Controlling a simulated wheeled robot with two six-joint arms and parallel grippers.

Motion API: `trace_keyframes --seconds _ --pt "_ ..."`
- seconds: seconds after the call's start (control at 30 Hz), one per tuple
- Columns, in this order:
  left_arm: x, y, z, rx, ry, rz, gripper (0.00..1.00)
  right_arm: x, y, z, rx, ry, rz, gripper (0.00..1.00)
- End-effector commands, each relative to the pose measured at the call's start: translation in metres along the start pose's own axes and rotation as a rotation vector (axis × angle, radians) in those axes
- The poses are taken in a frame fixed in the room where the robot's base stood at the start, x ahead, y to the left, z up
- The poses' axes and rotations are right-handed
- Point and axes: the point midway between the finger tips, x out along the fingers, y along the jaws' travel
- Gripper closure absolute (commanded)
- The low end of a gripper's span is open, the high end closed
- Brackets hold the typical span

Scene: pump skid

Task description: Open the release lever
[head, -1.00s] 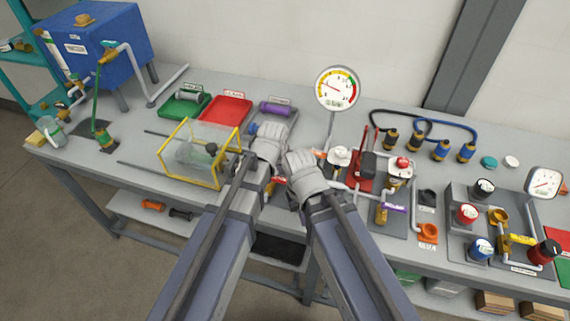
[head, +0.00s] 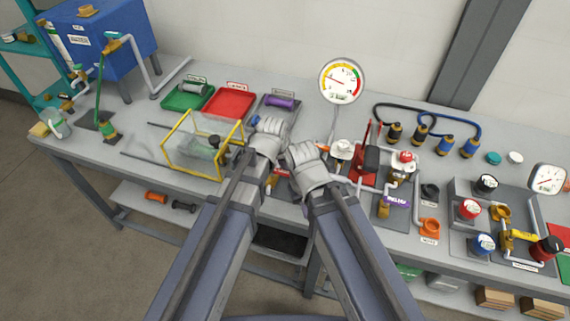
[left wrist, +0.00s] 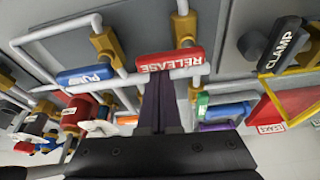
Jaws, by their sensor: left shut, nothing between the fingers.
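The release lever (left wrist: 170,62) is a red handle with white RELEASE lettering on a brass fitting, seen in the left wrist view. It lies crosswise just beyond my left gripper's fingertips (left wrist: 160,85). The dark fingers are together with nothing between them; I cannot tell whether they touch the lever. In the head view my left gripper (head: 270,127) is over the middle of the bench, and my arms mostly hide the lever. My right gripper (head: 300,154) is close beside it on the right, its fingers unclear.
A blue PUMP handle (left wrist: 86,75) and a black CLAMP handle (left wrist: 283,45) flank the release lever. A yellow-framed clear guard (head: 167,158) stands left of my grippers. A tall gauge (head: 342,81) and a red stand (head: 361,178) are to the right.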

Motion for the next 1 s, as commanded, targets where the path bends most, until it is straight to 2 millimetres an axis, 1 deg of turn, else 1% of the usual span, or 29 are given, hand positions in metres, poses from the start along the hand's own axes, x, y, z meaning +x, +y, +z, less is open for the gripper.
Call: trace_keyframes --seconds 0.27,0.47,1.0 --pt "-0.001 0.001 0.003 0.063 -0.001 0.022 1.0 0.0 0.0 0.0 0.0 0.0 0.0 1.0" --pt "-0.003 0.002 0.008 0.168 -0.001 0.06 1.0 0.0 0.0 0.0 0.0 0.0 0.0 1.0" --pt "-0.009 0.001 0.025 0.639 -0.001 0.226 1.0 0.0 0.0 0.0 0.0 0.0 0.0 1.0"
